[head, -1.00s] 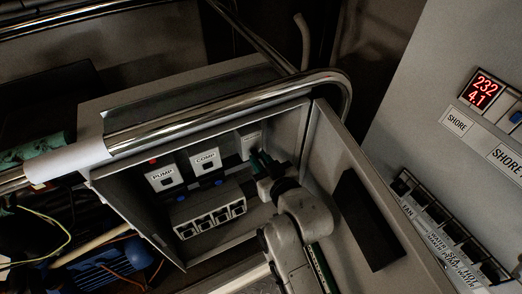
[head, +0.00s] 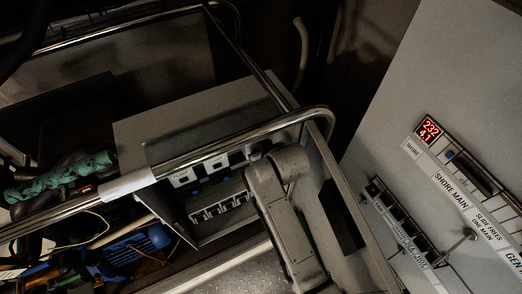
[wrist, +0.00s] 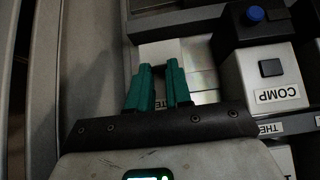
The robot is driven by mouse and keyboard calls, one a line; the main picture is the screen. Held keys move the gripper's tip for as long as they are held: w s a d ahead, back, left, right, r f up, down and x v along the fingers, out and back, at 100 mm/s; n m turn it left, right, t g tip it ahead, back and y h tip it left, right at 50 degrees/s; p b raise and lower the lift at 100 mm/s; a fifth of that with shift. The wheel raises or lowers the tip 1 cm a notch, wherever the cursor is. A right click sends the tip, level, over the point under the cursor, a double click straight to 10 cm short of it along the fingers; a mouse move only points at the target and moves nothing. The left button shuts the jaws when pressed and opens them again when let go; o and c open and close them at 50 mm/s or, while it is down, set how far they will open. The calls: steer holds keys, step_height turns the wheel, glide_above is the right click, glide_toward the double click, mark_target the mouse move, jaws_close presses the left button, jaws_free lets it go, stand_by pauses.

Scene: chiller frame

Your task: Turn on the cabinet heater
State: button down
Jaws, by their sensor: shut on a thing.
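In the wrist view my gripper (wrist: 159,68) has its two teal fingers close together over a pale unit (wrist: 200,62) beside the COMP unit (wrist: 262,75). It is shut on a small part there, which the fingers mostly hide. The COMP unit carries a blue button (wrist: 255,14) and a black square switch (wrist: 271,67). No heater label is readable. In the head view the open grey cabinet (head: 205,112) shows the PUMP (head: 183,178) and COMP (head: 217,164) units. My arm covers the spot to their right and my fingers.
A chrome rail (head: 225,146) crosses the cabinet's top front. A row of breakers (head: 219,211) sits below the units. The open door (head: 345,215) stands at the right. Beyond it is a wall panel with a red display (head: 429,129). Tools and a blue motor (head: 135,245) lie at lower left.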

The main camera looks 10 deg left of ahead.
stand_by(0.3)
steer(key=c, duration=1)
jaws_free()
steer(key=shift+w, duration=0.1)
steer(key=shift+c, duration=0.2)
steer(key=shift+r, duration=0.1)
steer(key=b+v, duration=0.1)
steer(key=v, duration=0.9)
steer(key=shift+r, duration=0.35)
